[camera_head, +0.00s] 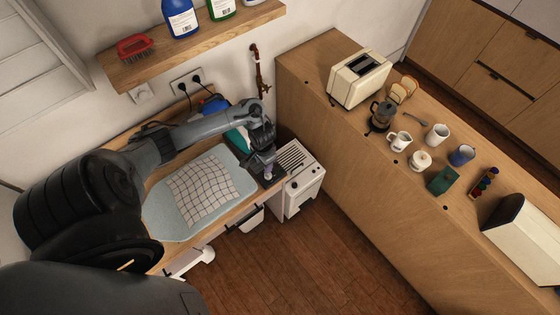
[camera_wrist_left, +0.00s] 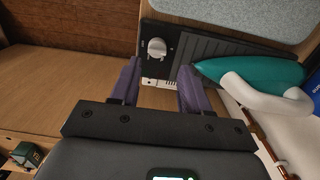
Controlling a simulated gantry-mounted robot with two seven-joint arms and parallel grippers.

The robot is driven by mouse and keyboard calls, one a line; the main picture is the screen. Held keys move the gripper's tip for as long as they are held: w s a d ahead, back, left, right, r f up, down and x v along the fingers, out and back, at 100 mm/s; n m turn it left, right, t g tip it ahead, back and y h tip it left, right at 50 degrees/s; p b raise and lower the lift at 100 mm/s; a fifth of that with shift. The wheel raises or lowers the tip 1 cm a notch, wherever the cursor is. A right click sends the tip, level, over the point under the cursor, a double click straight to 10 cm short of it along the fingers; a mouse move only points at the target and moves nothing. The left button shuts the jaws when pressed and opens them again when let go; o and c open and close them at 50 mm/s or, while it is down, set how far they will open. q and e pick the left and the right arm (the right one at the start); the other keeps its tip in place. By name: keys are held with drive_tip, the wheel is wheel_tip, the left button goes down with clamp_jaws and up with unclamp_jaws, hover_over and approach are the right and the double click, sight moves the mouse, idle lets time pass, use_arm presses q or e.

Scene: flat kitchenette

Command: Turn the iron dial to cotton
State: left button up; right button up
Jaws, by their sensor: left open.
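In the left wrist view, the dial (camera_wrist_left: 157,47) is a round light grey knob with a raised grip bar, on a dark panel beside a black ribbed iron rest (camera_wrist_left: 208,46). Its setting labels are too small to read. The teal iron (camera_wrist_left: 255,72) with a white handle lies to the right of the dial; its teal body partly shows in the head view (camera_head: 237,138). My left gripper (camera_wrist_left: 159,68) is open and empty, its dark purple fingertips just short of the dial, one to each side. In the head view my left gripper (camera_head: 268,172) hides the dial. My right gripper is out of view.
The light blue ironing board (camera_head: 160,207) with a checked cloth (camera_head: 205,188) lies left of the gripper. A white heater-like unit (camera_head: 304,187) stands to the right. A wooden counter (camera_head: 345,150) with a toaster (camera_head: 358,78) and cups is farther right. A shelf (camera_head: 190,45) hangs above.

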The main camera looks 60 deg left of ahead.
sight(268, 175)
use_arm(q)
drive_tip(key=f, duration=0.3)
drive_tip(key=f+b, duration=0.1)
drive_tip(key=f, duration=0.2)
drive_tip(key=w+f+b, duration=0.1)
drive_tip(key=f, duration=0.3)
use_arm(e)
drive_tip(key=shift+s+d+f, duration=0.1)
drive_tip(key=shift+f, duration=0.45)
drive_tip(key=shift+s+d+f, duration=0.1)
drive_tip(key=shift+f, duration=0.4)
use_arm(q)
drive_tip(key=c, duration=0.8)
drive_tip(key=shift+o, duration=0.2)
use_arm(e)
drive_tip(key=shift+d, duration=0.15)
